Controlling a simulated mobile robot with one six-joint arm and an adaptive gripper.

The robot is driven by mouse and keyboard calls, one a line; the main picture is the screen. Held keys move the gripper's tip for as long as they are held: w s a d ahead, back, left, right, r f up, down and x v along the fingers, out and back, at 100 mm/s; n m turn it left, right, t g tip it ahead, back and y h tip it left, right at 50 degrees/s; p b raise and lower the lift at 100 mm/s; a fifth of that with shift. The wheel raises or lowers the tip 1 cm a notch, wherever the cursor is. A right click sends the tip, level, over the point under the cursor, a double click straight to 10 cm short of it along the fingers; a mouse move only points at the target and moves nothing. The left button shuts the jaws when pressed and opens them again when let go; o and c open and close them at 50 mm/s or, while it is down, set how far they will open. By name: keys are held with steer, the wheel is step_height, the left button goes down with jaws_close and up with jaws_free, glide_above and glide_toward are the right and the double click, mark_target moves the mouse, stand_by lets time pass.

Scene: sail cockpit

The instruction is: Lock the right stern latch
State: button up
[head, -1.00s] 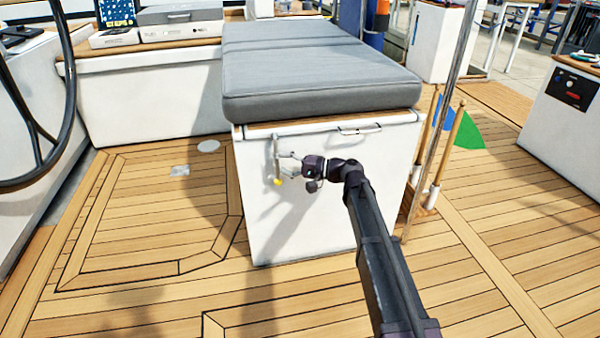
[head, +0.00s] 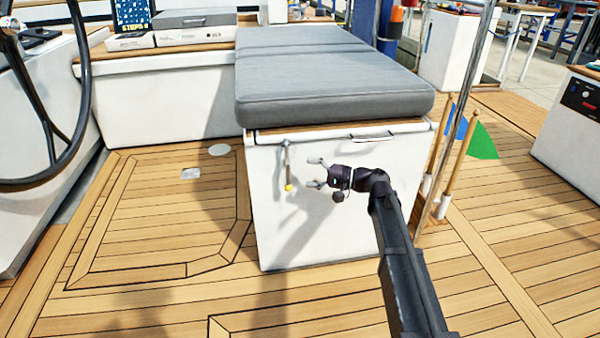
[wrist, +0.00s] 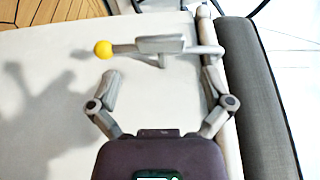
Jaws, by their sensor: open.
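The latch (head: 287,164) is a grey metal lever with a yellow ball on its end, mounted near the upper left of the white locker's front face. In the head view the lever hangs down with the yellow ball lowest. In the wrist view the latch (wrist: 160,45) lies across the top, yellow ball to the left. My gripper (head: 316,173) is open and empty, pointing left, just right of the latch and apart from it. In the wrist view its two spread fingers (wrist: 160,80) have the lever just beyond their tips.
A grey cushion (head: 335,100) overhangs the locker top. A metal handle (head: 372,137) is on the locker front. Wooden poles (head: 455,150) stand to the right, and a black steering wheel (head: 82,100) is at left. The teak deck (head: 150,225) is clear on the left.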

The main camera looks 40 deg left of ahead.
steer(key=shift+v, duration=1.55)
steer(key=shift+d, duration=0.1)
steer(key=w+d+f+m+t+h+p, duration=0.1)
steer(key=w+d+t+h+p, duration=0.2)
steer(key=d, duration=0.8)
steer(key=w+d+f+m+t+h+p, duration=0.15)
steer(key=d+p, duration=0.25)
steer(key=d, duration=0.8)
steer(key=w+d+m+t+h+p, duration=0.1)
steer(key=w+d+t+h+p, duration=0.25)
steer(key=d, duration=0.75)
steer(key=s+d+r+m+t+h+p, duration=0.1)
steer(key=s+d+h+p, duration=0.15)
steer(key=d, duration=0.75)
steer(key=s+d+r+m+h+p, duration=0.1)
steer(key=s+d+h+p, duration=0.15)
steer(key=d, duration=0.75)
steer(key=s+d+r+m+t+h+p, duration=0.15)
steer(key=d+p, duration=0.25)
steer(key=d, duration=0.7)
step_height(320, 180, up, 37)
steer(key=p, duration=3.7)
steer(key=shift+s+d+r+n+h+p, duration=0.2)
steer(key=shift+s+r+n+h+p, duration=0.1)
steer(key=shift+h+p, duration=0.1)
